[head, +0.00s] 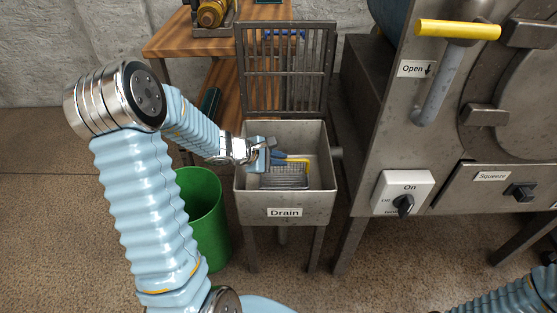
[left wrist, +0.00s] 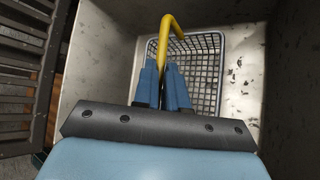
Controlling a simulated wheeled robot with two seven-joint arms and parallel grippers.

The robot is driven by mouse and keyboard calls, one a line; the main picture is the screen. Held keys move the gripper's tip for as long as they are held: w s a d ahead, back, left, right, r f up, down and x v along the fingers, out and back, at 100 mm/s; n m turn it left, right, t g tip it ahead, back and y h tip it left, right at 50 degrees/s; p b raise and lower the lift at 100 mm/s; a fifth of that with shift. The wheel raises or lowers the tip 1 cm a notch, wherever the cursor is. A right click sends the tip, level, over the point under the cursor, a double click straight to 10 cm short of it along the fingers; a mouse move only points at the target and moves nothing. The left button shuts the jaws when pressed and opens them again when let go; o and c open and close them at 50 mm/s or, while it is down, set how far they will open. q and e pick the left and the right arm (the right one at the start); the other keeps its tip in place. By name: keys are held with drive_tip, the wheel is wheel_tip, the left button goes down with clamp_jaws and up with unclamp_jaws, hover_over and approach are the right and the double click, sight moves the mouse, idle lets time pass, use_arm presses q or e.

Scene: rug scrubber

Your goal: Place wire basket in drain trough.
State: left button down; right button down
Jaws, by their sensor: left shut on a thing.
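The wire basket (head: 285,178) is a small grey mesh basket with a yellow handle (head: 297,161). It is inside the metal drain trough (head: 285,205), which is labelled "Drain". My left gripper (head: 280,160) reaches into the trough from the left and is shut on the handle. In the left wrist view the blue fingers (left wrist: 163,88) close around the yellow handle, with the basket's mesh (left wrist: 200,60) beyond them. I cannot tell whether the basket touches the trough floor. My right gripper is not seen; only part of my right arm shows at the lower right.
A raised metal grate (head: 287,70) stands at the trough's back edge. A green bin (head: 203,215) is left of the trough. A wooden table (head: 188,42) is behind.

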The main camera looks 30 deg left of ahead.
use_arm(q)
drive_tip(key=shift+f, duration=0.15)
drive_tip(key=c, duration=1.2)
unclamp_jaws()
drive_tip(key=p+v, duration=0.2)
drive_tip(key=v, duration=1)
drive_tip(key=shift+r, duration=0.2)
